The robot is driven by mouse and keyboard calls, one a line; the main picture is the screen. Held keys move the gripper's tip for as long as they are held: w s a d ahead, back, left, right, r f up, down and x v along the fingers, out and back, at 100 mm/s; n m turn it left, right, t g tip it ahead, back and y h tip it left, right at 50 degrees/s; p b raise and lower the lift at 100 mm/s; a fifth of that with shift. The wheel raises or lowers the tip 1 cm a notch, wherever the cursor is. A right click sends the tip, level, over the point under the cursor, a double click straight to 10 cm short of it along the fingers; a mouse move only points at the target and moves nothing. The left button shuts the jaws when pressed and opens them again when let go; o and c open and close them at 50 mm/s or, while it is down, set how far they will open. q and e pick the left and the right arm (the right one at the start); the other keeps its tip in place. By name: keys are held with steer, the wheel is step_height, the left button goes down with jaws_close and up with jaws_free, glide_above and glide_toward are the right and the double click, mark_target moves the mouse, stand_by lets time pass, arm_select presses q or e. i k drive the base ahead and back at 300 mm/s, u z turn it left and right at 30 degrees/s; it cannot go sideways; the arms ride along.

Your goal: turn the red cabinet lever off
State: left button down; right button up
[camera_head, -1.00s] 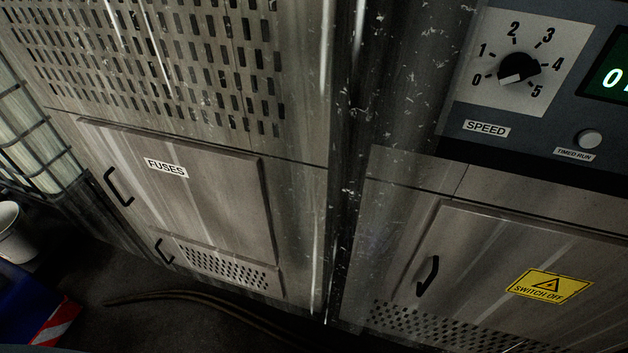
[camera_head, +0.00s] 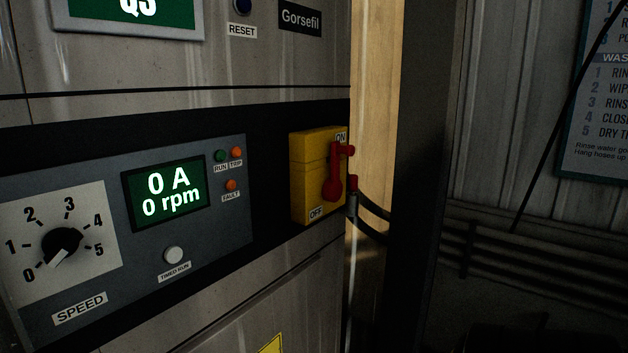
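The red lever (camera_head: 334,185) is on a yellow switch box (camera_head: 308,176) at the right end of the cabinet's dark control band. The box is marked ON at the top and OFF at the bottom. The lever's round hub is near the middle of the box, and its handle points up, with its end beside the ON label. Neither of my grippers is in the view, and nothing touches the lever.
The control panel (camera_head: 130,235) left of the box has a speed knob (camera_head: 62,245) near 0 and a display (camera_head: 167,192) reading 0 A and 0 rpm. Dark cables (camera_head: 371,212) run right of the box, beside a dark post (camera_head: 418,180). A wall sign (camera_head: 595,120) hangs at far right.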

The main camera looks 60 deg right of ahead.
mark_target(332, 188)
steer(key=z, duration=2.2)
steer(key=i, duration=0.35)
steer(key=z, duration=0.25)
